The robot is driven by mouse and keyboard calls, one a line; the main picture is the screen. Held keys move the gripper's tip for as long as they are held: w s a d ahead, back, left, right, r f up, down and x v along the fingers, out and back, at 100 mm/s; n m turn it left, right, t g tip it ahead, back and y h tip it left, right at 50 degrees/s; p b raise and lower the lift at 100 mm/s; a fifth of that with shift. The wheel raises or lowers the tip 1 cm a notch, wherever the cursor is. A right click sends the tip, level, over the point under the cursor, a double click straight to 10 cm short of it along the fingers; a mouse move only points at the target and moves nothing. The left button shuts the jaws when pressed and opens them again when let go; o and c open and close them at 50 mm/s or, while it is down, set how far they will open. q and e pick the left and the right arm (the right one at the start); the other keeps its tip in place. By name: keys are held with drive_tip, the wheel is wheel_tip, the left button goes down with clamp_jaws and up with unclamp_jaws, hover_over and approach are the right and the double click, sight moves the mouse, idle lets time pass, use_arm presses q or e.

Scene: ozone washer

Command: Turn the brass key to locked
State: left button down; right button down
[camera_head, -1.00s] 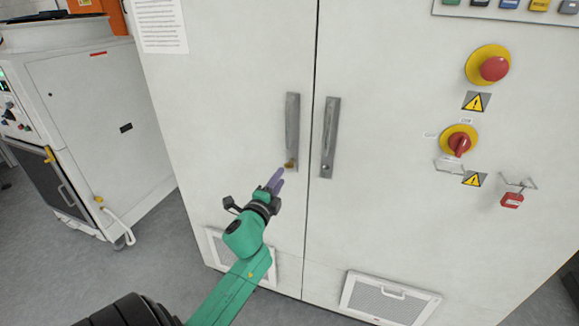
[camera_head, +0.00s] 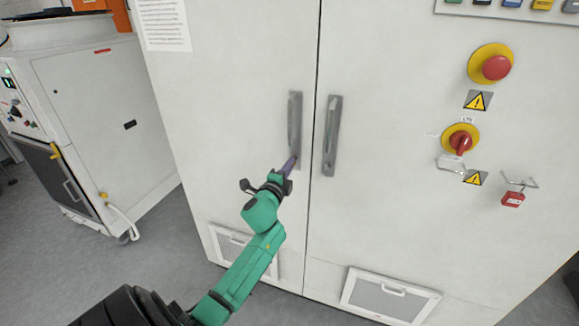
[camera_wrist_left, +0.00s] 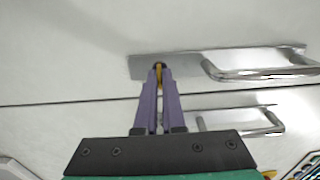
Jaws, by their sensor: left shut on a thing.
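The brass key (camera_wrist_left: 158,74) sits at the end of the left door's metal handle plate (camera_head: 295,120), seen in the left wrist view between my purple fingertips. My left gripper (camera_head: 290,164) is shut on the key, with its fingers pointing at the lock; it also shows in the left wrist view (camera_wrist_left: 159,82). In the head view the fingers hide the key. The key's exact turn angle is hard to tell. My right gripper is not in view.
The right door's handle (camera_head: 331,135) is close beside, across the door seam. A red rotary switch (camera_head: 460,143), a red emergency button (camera_head: 496,67) and a red padlock (camera_head: 513,199) are on the right door. A white machine (camera_head: 105,115) stands at left.

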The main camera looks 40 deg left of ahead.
use_arm(q)
drive_tip(key=shift+n+p, duration=2.65)
drive_tip(key=shift+n, duration=6.25)
drive_tip(key=shift+f, duration=0.1)
drive_tip(key=c, duration=1)
unclamp_jaws()
drive_tip(key=shift+s, duration=0.1)
drive_tip(key=b+v, duration=0.2)
drive_tip(key=v, duration=1.2)
drive_tip(key=shift+s+d+b, duration=0.1)
drive_tip(key=shift+s+b, duration=0.05)
drive_tip(key=shift+b, duration=0.2)
